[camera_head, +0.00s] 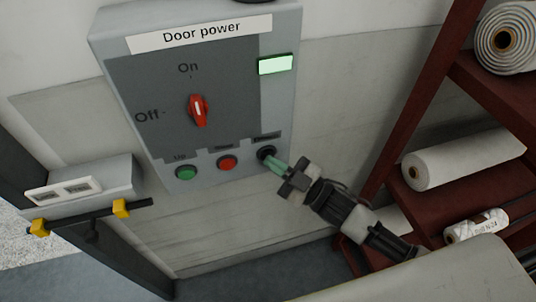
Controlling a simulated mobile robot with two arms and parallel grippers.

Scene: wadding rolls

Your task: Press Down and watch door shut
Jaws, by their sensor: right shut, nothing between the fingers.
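The grey door power box (284,110) is on the wall, with a red rotary knob (198,110) pointing up at On. Along its bottom are a green button (186,172) labelled Up, a red button (227,162) and a black button (266,152). The labels above the red and black ones are too small to read. My right gripper (271,160) is shut and empty, its green fingertips at the lower edge of the black button. Whether they touch or press it I cannot tell. A light (275,65) on the box glows pale green. My left gripper is out of view.
A dark red shelf rack (420,95) with white wadding rolls (465,158) stands close to my right arm. At the left, a black bar with yellow blocks (95,216) is below a grey ledge (110,183). The wall below the box is clear.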

